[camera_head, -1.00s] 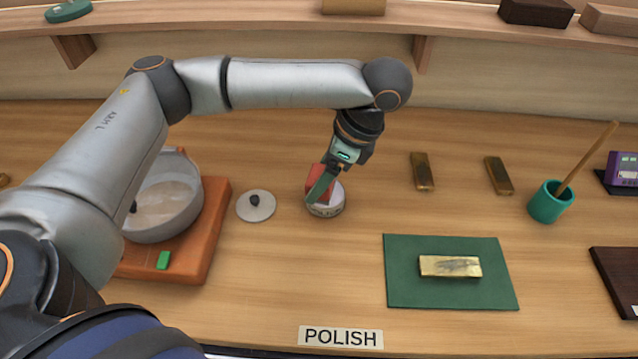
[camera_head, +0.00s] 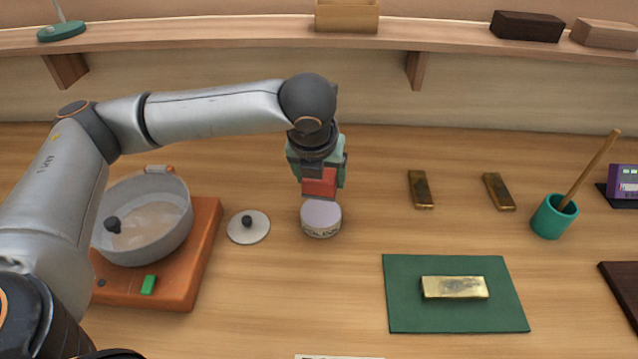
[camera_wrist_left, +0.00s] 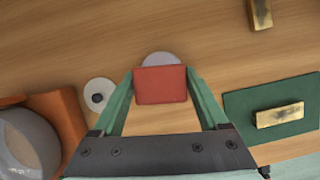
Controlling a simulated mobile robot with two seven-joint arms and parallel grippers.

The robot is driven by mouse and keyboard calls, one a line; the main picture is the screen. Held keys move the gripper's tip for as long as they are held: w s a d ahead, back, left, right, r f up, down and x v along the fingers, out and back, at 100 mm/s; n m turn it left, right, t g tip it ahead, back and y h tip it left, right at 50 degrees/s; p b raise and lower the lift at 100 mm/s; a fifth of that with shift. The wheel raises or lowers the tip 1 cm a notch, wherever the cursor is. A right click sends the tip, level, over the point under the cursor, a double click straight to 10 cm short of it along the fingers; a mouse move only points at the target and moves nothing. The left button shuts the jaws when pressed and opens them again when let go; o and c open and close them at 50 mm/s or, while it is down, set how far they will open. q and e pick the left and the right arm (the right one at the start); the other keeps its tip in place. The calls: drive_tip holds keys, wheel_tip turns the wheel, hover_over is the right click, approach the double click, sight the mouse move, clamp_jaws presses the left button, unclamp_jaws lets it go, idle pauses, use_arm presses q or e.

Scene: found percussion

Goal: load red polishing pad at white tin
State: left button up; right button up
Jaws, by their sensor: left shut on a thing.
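The red polishing pad (camera_head: 319,182) is held between the fingers of my left gripper (camera_head: 318,188). In the left wrist view the red pad (camera_wrist_left: 160,85) fills the gap between the two green fingers (camera_wrist_left: 160,92). The white tin (camera_head: 321,218) stands on the table just below the pad, with its pale round top facing up and lettering on its side. In the left wrist view the tin (camera_wrist_left: 160,58) is partly hidden behind the pad. The pad appears just above the tin's rear edge; I cannot tell whether they touch. My right gripper is out of view.
A white lid (camera_head: 248,227) with a dark knob lies left of the tin. A grey pan (camera_head: 150,245) sits on an orange base (camera_head: 205,235). A green mat (camera_head: 410,315) bears a gold bar (camera_head: 454,287). Two darker bars lie behind it, beside a teal cup (camera_head: 553,218).

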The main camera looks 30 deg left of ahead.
use_arm(q)
drive_tip(key=m, duration=0.1)
drive_tip(key=m+h, duration=0.1)
drive_tip(key=m, duration=0.1)
drive_tip(key=shift+w+a+m+b, duration=0.15)
drive_tip(key=shift+w+m+b, duration=0.15)
drive_tip(key=shift+w, duration=0.05)
drive_tip(key=shift+f+m+h+b, duration=0.1)
drive_tip(key=shift+m+h+b, duration=0.2)
drive_tip(key=shift+f+b, duration=0.3)
drive_tip(key=shift+b, duration=0.05)
wheel_tip(320, 180, down, 4)
drive_tip(key=b, duration=0.5)
drive_tip(key=shift+f, duration=0.15)
drive_tip(key=shift+f+b, duration=0.4)
drive_tip(key=shift+b, duration=0.4)
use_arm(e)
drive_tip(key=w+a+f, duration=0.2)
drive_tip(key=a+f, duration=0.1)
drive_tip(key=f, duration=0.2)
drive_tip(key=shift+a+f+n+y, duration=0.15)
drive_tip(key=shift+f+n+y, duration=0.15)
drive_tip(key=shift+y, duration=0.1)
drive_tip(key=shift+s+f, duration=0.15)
use_arm(q)
drive_tip(key=shift+f, duration=0.25)
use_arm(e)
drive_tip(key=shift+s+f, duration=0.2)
